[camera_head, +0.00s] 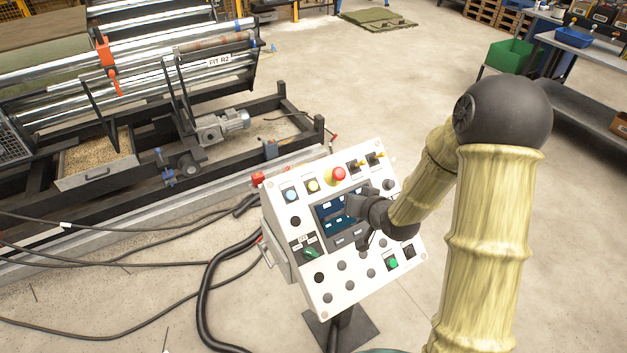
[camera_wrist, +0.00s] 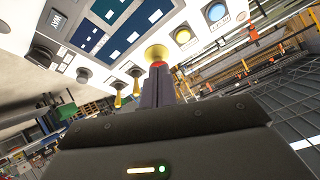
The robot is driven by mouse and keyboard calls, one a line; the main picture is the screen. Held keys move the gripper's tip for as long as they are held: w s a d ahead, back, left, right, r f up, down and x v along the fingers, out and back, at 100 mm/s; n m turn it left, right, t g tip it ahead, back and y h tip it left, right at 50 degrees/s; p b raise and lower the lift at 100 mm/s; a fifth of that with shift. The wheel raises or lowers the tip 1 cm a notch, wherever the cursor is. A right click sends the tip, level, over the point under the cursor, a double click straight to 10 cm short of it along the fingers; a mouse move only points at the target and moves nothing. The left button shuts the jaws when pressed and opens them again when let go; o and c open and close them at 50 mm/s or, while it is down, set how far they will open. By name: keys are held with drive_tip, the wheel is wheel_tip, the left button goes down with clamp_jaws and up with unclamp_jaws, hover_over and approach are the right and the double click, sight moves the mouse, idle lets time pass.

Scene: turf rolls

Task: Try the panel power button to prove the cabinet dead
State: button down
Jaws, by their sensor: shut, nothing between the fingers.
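The white control panel (camera_head: 340,290) stands tilted on a post, with a dark blue screen (camera_head: 335,226) showing lit fields. A green button (camera_head: 392,262) sits at its lower right and a green handle (camera_head: 312,253) at its left. I cannot read which one is the power button. My gripper (camera_head: 352,205) is shut and empty, in front of the screen and partly covering it. In the wrist view its fingers (camera_wrist: 156,82) overlap the red emergency stop with its yellow collar (camera_wrist: 157,52); contact cannot be told. That stop also shows in the head view (camera_head: 338,174).
Blue (camera_head: 291,194) and yellow (camera_head: 312,185) buttons and yellow-handled switches (camera_head: 374,157) line the panel's top. Black cables (camera_head: 210,290) lie on the floor at left. The roller machine (camera_head: 130,90) stands behind. A workbench (camera_head: 570,95) stands at right; the floor between is open.

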sight(313, 186)
drive_tip(key=w+a+r+m+t+y+p, duration=0.1)
drive_tip(key=w+a+r+t+y, duration=0.1)
drive_tip(key=a+y, duration=0.3)
drive_tip(key=shift+w+a+r+m+t+p, duration=0.15)
drive_tip(key=shift+w+r+m+t+p, duration=0.25)
drive_tip(key=shift+t, duration=0.3)
drive_tip(key=shift+s, duration=0.1)
drive_tip(key=w+a+f+b, duration=0.1)
drive_tip(key=f, duration=0.1)
drive_tip(key=w+f+b, duration=0.1)
drive_tip(key=f, duration=0.1)
drive_tip(key=w+a+f+b, duration=0.1)
drive_tip(key=b, duration=0.1)
drive_tip(key=shift+w+a+f, duration=0.3)
drive_tip(key=shift+w+f, duration=0.05)
drive_tip(key=shift+f, duration=0.05)
drive_tip(key=shift+w+a+f+b, duration=0.3)
drive_tip(key=shift+w+f+b, duration=0.05)
drive_tip(key=shift+w+f, duration=0.1)
idle(1.0)
drive_tip(key=shift+w+a+f+b, duration=0.15)
drive_tip(key=shift+w+f+b, duration=0.1)
drive_tip(key=shift+b, duration=0.2)
